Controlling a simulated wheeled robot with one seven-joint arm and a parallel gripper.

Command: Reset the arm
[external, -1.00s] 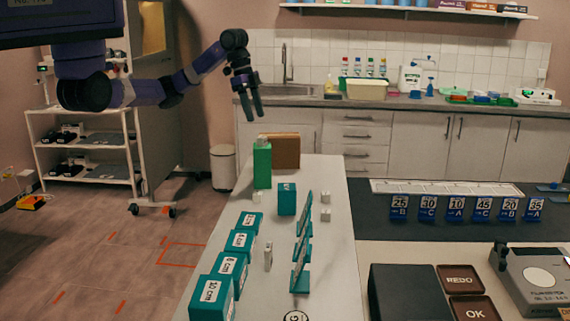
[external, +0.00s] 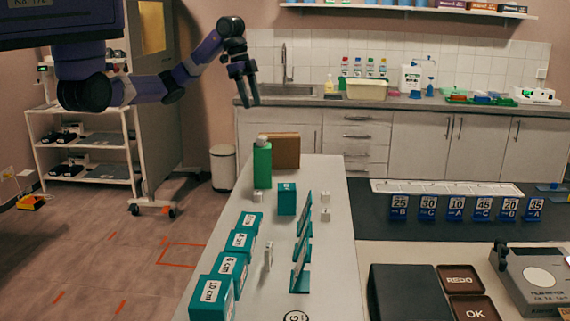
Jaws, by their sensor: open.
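My arm (external: 172,80) reaches in from the upper left, bent upward at the elbow. My gripper (external: 247,98) hangs pointing down in the air, above and a little left of the tall green block (external: 262,165). Its two dark fingers are apart, with nothing seen between them. It is clear of the table (external: 334,215) and touches nothing that I can see. A small pale piece (external: 262,140) sits on top of the green block.
On the table stand teal blocks with length labels (external: 240,243), a teal cube (external: 287,199), slanted teal plates (external: 301,258) and a brown box (external: 286,151). A sink counter (external: 340,101) runs behind. Blue numbered cards (external: 456,207) stand on the dark surface at right.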

